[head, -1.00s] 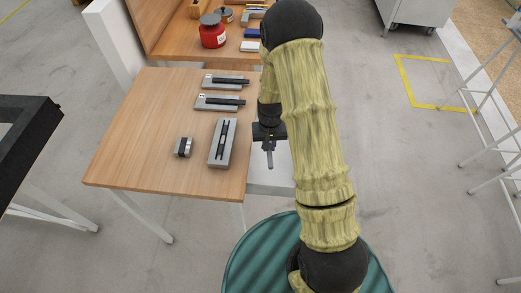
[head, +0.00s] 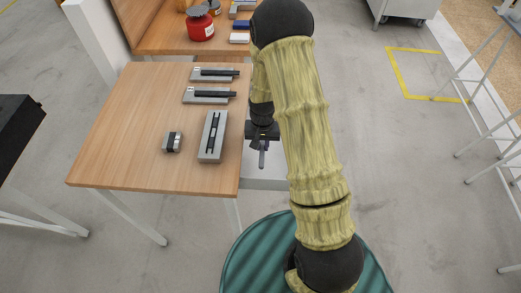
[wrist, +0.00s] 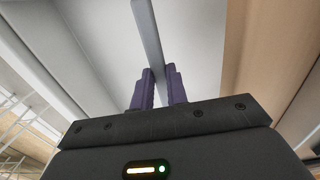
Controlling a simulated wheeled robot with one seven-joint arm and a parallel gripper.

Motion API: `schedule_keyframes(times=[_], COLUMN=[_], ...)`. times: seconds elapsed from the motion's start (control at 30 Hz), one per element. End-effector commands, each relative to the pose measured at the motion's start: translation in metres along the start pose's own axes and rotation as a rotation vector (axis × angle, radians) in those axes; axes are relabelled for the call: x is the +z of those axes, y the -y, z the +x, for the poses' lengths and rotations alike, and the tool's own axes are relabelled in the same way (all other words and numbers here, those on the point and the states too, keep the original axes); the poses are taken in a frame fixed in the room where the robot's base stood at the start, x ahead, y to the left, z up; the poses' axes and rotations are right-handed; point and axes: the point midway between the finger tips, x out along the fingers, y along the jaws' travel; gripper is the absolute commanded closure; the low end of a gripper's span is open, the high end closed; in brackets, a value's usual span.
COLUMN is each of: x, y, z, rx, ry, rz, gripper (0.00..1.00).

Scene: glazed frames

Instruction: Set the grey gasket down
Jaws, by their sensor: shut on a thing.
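My gripper (head: 262,142) is shut on the grey gasket (wrist: 146,25), a long thin grey strip. The wrist view shows the strip running up and away between the two purple fingers of my gripper (wrist: 160,75). In the head view the grey gasket (head: 262,160) is a short piece below the fingers. My gripper is just off the right edge of the wooden table (head: 115,140), apart from it. A grey block with a dark slot (head: 204,150) lies on the table near that edge, left of my gripper.
A small grey-and-black block (head: 167,144) and two grey plates with black bars, one farther (head: 203,76) and one nearer (head: 190,96), lie on the table. Its front left is clear. A red container (head: 200,30) stands on the bench behind. Open floor lies right of my arm.

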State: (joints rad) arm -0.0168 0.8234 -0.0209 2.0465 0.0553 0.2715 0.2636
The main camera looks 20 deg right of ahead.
Motion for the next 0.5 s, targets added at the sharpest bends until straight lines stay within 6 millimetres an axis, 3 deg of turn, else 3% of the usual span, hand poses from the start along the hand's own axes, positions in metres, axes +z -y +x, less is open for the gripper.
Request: schedule_keyframes(times=[0.17, 0.5], x=[0.001, 0.000], y=[0.000, 0.000], z=[0.020, 0.023], rx=[0.000, 0.000], ry=[0.002, 0.000], rz=[0.000, 0.000], gripper=[1.00, 1.00])
